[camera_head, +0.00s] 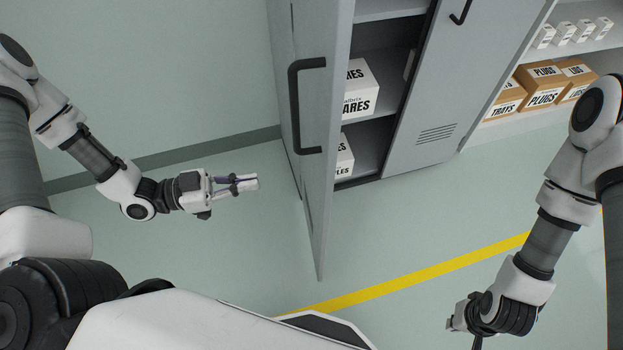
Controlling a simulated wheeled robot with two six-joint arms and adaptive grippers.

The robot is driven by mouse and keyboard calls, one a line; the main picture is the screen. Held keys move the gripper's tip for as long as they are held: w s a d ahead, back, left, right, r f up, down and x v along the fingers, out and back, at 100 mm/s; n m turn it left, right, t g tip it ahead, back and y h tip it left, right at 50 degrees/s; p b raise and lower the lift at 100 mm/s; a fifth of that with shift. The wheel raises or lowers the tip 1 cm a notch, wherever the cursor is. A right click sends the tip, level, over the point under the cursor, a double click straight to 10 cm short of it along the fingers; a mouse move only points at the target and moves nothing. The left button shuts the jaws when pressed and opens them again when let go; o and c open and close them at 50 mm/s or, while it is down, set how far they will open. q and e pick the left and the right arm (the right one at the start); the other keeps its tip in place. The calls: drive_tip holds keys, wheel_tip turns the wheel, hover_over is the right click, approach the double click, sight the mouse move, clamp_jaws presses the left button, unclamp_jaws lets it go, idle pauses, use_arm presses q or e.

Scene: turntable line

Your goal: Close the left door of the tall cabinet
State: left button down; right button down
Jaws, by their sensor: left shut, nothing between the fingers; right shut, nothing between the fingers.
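The tall cabinet's left door (318,155) stands open, swung out toward me, with a dark bar handle (295,105) on its left-facing side. The cabinet's right door (423,115) is closed. Through the left opening I see shelves (378,62) with white boxes (361,92). My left gripper (250,183) is shut and empty, left of the open door and apart from it, pointing right toward it. My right gripper (462,325) is low at the lower right, shut and empty, away from the cabinet; its fingertips are hard to make out.
A shelf unit (512,127) with cartons (541,84) and small white boxes stands right of the cabinet. A yellow floor line (430,275) crosses in front. The floor (240,245) between my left gripper and the door is clear. A wall (165,70) is behind at left.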

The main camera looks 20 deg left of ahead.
sight(322, 172)
use_arm(q)
drive_tip(key=x, duration=1.1)
drive_tip(key=shift+d, duration=0.35)
drive_tip(key=shift+w+d, duration=0.25)
drive_tip(key=shift+d, duration=0.05)
